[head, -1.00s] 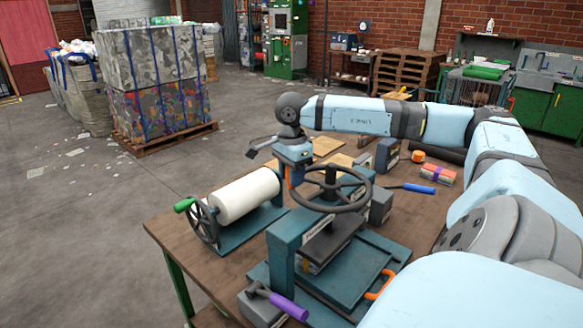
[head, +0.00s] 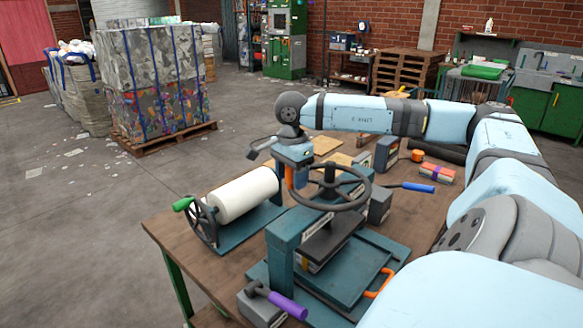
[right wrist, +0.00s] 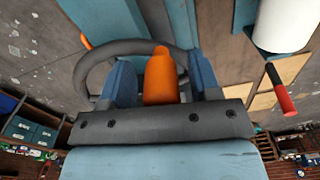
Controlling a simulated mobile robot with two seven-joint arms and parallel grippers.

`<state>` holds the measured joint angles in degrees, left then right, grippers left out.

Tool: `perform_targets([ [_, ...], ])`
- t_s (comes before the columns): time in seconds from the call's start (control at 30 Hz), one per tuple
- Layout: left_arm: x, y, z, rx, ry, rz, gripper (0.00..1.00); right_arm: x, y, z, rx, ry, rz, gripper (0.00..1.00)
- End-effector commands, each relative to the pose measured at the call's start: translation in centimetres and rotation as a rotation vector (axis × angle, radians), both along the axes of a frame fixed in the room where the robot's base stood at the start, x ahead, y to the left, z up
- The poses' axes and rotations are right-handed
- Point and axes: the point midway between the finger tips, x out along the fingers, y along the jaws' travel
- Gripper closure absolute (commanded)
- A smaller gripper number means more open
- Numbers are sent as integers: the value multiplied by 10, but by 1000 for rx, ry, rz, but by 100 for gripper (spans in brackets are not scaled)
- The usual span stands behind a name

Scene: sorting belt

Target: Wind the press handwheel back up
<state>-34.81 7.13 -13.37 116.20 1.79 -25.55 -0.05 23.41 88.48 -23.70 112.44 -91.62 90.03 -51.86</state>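The press handwheel (head: 366,195) is a dark spoked wheel lying flat on top of the teal press (head: 283,262) on the workbench. An upright orange handle (head: 289,176) stands at the wheel's far left rim. My right gripper (head: 290,166) points down over this handle. In the right wrist view the orange handle (right wrist: 161,80) lies between the two blue fingers of my right gripper (right wrist: 162,72), which look closed on it; contact at the pads is hard to see. The dark wheel rim (right wrist: 85,75) curves behind the fingers. My left gripper is not in view.
A white roller (head: 245,194) with a green-handled crank stands left of the press. A purple-handled tool (head: 285,304) lies at the front, and a blue-handled tool (head: 418,187) to the right. My right arm spans the bench's far and right sides.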

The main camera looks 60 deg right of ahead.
Motion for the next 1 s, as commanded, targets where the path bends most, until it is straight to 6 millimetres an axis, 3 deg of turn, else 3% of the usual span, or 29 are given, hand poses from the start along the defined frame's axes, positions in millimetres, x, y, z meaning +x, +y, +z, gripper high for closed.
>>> perform_targets([
  [0.27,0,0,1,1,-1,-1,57,1,0,13,1,-3,-1,43],
  [0.7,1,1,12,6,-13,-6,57,0,1,109,3,-6,1,43],
  [1.0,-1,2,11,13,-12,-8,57,-1,0,138,1,-1,0,43],
])
